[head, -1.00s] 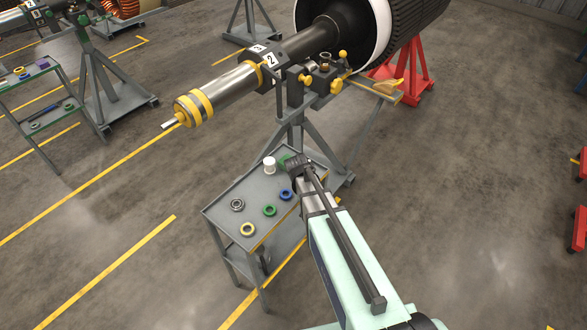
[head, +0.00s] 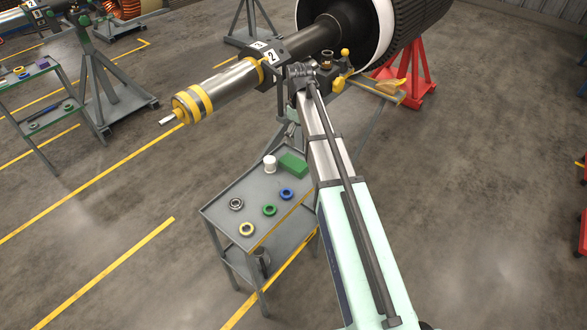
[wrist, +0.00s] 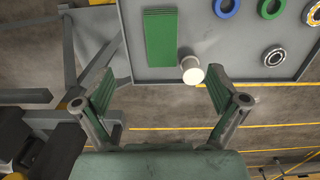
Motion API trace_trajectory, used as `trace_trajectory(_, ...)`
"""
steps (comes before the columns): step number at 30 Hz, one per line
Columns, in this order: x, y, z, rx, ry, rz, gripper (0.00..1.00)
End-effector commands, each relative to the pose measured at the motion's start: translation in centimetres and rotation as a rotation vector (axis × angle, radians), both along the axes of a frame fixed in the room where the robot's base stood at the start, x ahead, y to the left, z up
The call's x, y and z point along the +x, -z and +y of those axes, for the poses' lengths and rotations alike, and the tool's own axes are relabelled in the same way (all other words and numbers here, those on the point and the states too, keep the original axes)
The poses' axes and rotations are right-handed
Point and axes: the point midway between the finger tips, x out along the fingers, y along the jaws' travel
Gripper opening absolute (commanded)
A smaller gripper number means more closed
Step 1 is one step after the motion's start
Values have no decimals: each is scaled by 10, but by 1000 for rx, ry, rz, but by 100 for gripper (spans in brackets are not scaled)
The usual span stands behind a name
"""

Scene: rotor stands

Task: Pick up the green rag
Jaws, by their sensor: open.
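The green rag (head: 292,163) lies folded flat at the far right corner of the grey cart top (head: 222,207) in the head view. It also shows as a green rectangle (wrist: 160,38) at the top of the wrist view. My gripper (wrist: 160,93) is open and empty, its two fingers wide apart. In the wrist view the rag lies ahead of the fingertips, not between them. In the head view my arm reaches above and beyond the cart, and the fingers are hard to make out.
A white cylinder (head: 269,163) stands right beside the rag. A blue ring (head: 286,194), a green ring (head: 269,210), a yellow ring (head: 246,229) and a grey ring (head: 236,204) lie on the cart. The rotor shaft (head: 222,88) and its stand are close behind my arm's end.

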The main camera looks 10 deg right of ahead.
Motion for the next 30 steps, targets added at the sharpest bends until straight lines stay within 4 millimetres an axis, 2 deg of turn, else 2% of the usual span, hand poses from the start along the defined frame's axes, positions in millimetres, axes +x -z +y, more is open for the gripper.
trace_trajectory(3,7,-14,1,21,4,-10,96)
trace_trajectory(7,7,-9,2,27,5,-11,96)
trace_trajectory(24,7,84,2,25,5,-9,96)
trace_trajectory(30,8,102,2,25,5,-10,96)
